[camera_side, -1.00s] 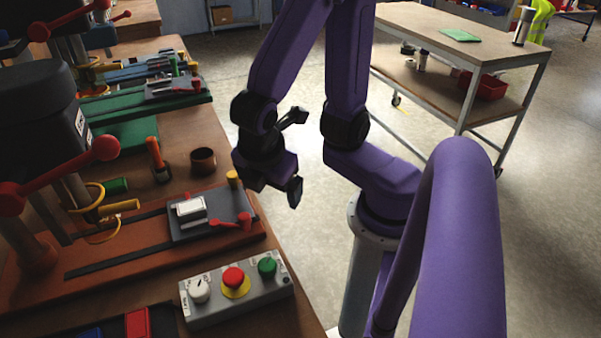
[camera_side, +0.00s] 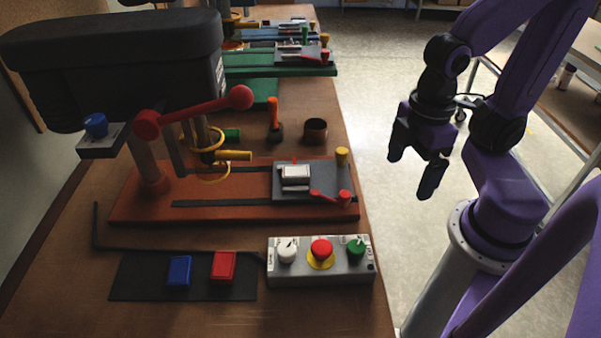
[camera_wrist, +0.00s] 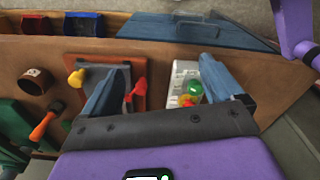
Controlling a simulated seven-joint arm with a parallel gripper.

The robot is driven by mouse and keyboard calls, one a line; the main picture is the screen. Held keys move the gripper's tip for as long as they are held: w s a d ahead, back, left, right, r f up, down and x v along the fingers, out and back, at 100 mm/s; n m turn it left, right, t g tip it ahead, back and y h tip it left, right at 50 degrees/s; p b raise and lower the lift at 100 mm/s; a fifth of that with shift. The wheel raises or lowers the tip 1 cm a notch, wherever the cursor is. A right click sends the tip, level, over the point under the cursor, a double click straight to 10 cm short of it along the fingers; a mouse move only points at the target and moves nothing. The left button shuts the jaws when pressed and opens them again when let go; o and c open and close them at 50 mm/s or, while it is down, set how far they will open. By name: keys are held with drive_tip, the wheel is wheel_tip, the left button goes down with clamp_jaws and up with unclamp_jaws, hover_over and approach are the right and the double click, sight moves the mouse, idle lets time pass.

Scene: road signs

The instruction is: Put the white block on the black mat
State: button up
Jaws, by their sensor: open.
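The white block (camera_side: 297,172) sits on the grey vise (camera_side: 287,190) on the red-brown drill-press base. The black mat (camera_side: 144,282) lies flat on the bench at the front left, with a blue block (camera_side: 179,271) and a red block (camera_side: 223,266) on it. My gripper (camera_side: 412,172) is open and empty, out over the floor to the right of the bench, well apart from the white block. In the wrist view, the two fingers of my gripper (camera_wrist: 163,65) are spread. The vise (camera_wrist: 90,80) shows by the left finger; I cannot make out the white block there.
A control box (camera_side: 320,270) with white, red and green knobs stands between the vise and the front edge. The drill press (camera_side: 115,60) with its red lever (camera_side: 205,108) rises over the bench's left side. A brown cup (camera_side: 315,130) and an orange-handled tool (camera_side: 274,118) stand behind the vise.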

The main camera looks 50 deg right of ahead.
drive_tip(key=w+a+r+m+t+h, duration=0.1)
drive_tip(key=w+a+r+m, duration=0.15)
drive_tip(key=w+m, duration=0.25)
drive_tip(key=w+a+r+m+h, duration=0.1)
drive_tip(key=w+a+m, duration=0.2)
drive_tip(key=w+m, duration=0.25)
drive_tip(key=m+t+h, duration=0.2)
drive_tip(key=m, duration=0.8)
approach(296, 171)
drive_tip(key=f, duration=0.1)
drive_tip(key=w+d+f, duration=0.1)
drive_tip(key=shift+w+d+f+m, duration=0.2)
drive_tip(key=shift+d+f+m, duration=0.05)
drive_tip(key=x, duration=0.4)
drive_tip(key=shift+s+a+f, duration=0.2)
drive_tip(key=shift+s+f, duration=0.1)
drive_tip(key=shift+w+d+f, duration=0.1)
drive_tip(key=shift+w+f, duration=0.1)
drive_tip(key=shift+f, duration=0.35)
drive_tip(key=c, duration=1.3)
